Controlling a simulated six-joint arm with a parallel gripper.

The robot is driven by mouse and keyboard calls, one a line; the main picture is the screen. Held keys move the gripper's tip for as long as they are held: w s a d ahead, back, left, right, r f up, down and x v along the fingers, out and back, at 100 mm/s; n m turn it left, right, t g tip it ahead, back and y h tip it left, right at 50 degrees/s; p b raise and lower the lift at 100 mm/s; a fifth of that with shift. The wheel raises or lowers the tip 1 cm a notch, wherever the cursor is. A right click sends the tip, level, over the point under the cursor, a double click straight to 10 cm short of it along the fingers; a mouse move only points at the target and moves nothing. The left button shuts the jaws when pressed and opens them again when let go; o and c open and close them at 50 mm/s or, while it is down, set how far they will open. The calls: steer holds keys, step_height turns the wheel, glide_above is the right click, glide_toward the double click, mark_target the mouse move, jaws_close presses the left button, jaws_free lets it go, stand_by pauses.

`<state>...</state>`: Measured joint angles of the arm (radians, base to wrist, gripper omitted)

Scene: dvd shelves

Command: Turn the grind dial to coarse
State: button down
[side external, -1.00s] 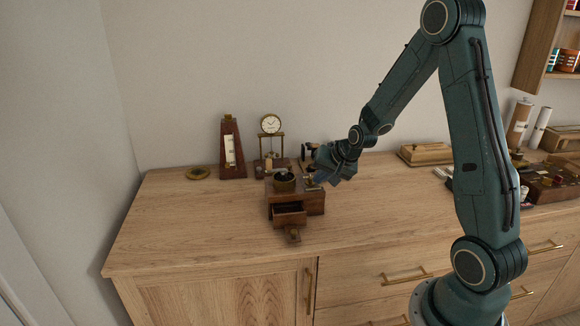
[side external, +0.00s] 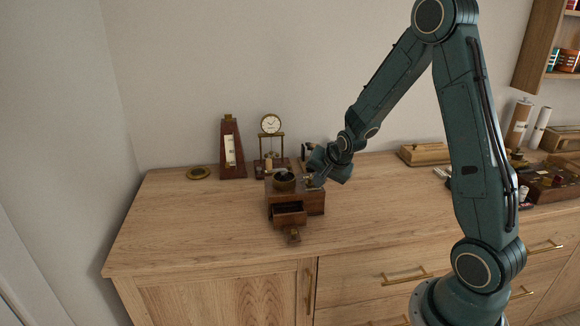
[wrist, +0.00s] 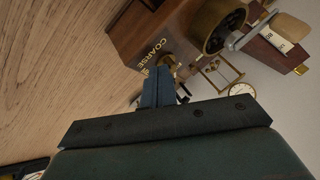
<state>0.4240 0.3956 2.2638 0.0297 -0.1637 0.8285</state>
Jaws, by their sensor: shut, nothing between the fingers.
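The wooden coffee grinder (side external: 312,203) stands on the cabinet top with its small drawer (side external: 289,214) pulled open at the front. It has a round dark hopper (side external: 284,181) on top. In the wrist view the grinder's wooden side (wrist: 140,30) carries the word COARSE in gold letters, beside a small brass part (wrist: 168,60) that I take for the grind dial, partly hidden by my fingers. My gripper (wrist: 160,76) is shut and empty, its fingertips at that brass part; I cannot tell whether they touch. In the side view my gripper (side external: 314,181) is at the grinder's right side.
A metronome (side external: 232,150) and a pillar clock (side external: 271,125) stand behind the grinder, with a brass disc (side external: 198,173) to the left. A wooden box (side external: 425,154) lies at the back right. The cabinet top (side external: 190,225) left of the grinder is clear.

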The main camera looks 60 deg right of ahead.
mark_target(308, 184)
steer(key=shift+w+a+m+g+h, duration=0.2)
steer(key=shift+m+g+h, duration=0.25)
steer(key=shift+m, duration=0.5)
steer(key=shift+w+a+m+g+h, duration=0.15)
steer(key=shift+a+m+g+h, duration=0.3)
steer(key=shift+m, duration=0.55)
steer(key=shift+w+a+m+g+h, duration=0.15)
steer(key=shift+m+g+h, duration=0.25)
steer(key=shift+m, duration=0.55)
steer(key=shift+w+a+m+g+h, duration=0.1)
steer(key=shift+w+m+g+h, duration=0.15)
steer(key=shift+m+g, duration=0.5)
steer(key=shift+w+a+m+g+h, duration=0.2)
steer(key=shift+w+m+g, duration=0.1)
steer(key=shift+m, duration=0.8)
steer(key=shift+w+a+m+g+h, duration=0.1)
steer(key=shift+w+m+g+h, duration=0.15)
steer(key=shift+m+g, duration=0.5)
steer(key=shift+m, duration=0.4)
steer(key=shift+w+m+g, duration=0.3)
steer(key=shift+m+g, duration=0.3)
steer(key=shift+m, duration=0.4)
steer(key=shift+w+m+g, duration=0.25)
steer(key=shift+m+g, duration=0.35)
steer(key=shift+m, duration=0.4)
steer(key=shift+w+m+g+y, duration=0.2)
steer(key=shift+m+g+y, duration=0.15)
steer(key=shift+m, duration=0.25)
steer(key=shift+w, duration=0.25)
